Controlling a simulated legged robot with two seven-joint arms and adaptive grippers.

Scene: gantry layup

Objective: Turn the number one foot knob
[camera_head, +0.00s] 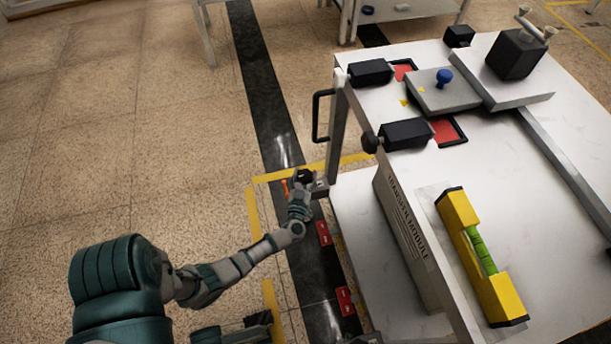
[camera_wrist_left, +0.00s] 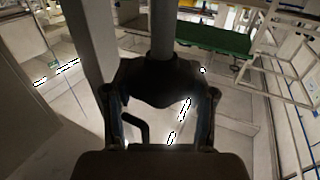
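The foot knob is a dark lobed knob on a round rod; it fills the space between my left gripper's fingers in the left wrist view (camera_wrist_left: 160,85). My left gripper (camera_head: 302,180) is down beside the cart's near left leg in the head view, where it mostly hides this knob. In the wrist view, the two fingers of the left gripper (camera_wrist_left: 160,115) lie against opposite sides of the knob and look shut on it. I cannot read a number on it. My right gripper is not in view.
The white cart top (camera_head: 510,180) holds a yellow level (camera_head: 480,255), black-handled clamps (camera_head: 405,134) and a grey plate (camera_head: 443,92). A black handle (camera_head: 318,115) sticks out left of the cart. Red tags (camera_head: 324,233) lie low along its side. The floor (camera_head: 130,130) to the left is clear.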

